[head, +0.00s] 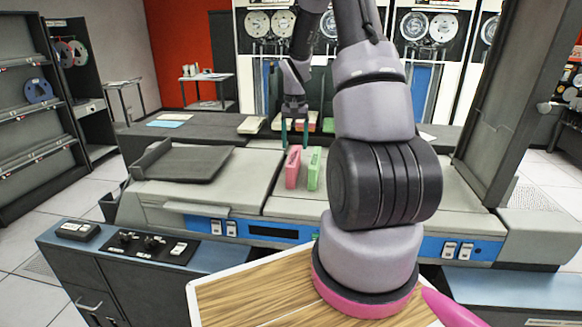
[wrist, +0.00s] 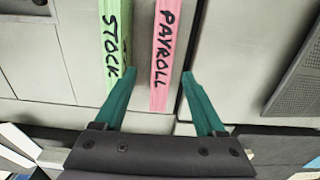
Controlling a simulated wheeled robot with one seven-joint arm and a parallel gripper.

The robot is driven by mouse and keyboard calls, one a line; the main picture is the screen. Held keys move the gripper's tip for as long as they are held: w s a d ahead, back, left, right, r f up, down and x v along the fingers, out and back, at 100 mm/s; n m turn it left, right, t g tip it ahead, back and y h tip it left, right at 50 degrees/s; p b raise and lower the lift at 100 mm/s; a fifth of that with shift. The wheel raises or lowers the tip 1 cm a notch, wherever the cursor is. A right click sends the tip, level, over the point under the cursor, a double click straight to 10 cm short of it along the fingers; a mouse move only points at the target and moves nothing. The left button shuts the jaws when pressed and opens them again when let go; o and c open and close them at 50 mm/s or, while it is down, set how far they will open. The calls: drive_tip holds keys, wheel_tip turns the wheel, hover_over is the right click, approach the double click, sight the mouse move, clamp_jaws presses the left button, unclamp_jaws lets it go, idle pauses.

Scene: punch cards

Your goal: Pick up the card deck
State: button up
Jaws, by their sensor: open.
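A pink card deck (head: 292,168) marked PAYROLL stands on the grey top of the machine. A green card deck (head: 314,168) marked STOCK stands just to its right in the head view. In the wrist view the pink deck (wrist: 164,55) lies between my finger lines, and the green deck (wrist: 113,50) is at the left, close to the left fingertip. My gripper (head: 294,146) is open and empty, pointing down over the decks, nearest the pink one. It also shows in the wrist view (wrist: 157,76) with teal fingers spread. Exact height above the decks is hard to tell.
The grey machine top (head: 238,185) is clear left of the decks. A dark tray (head: 183,162) lies at its left. More card stacks (head: 251,125) sit on the dark shelf behind. A wooden board (head: 240,290) is at the front.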

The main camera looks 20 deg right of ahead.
sight(294, 155)
drive_tip(key=f, duration=0.7)
drive_tip(key=shift+w+f, duration=0.3)
drive_tip(key=shift+c, duration=0.3)
clamp_jaws()
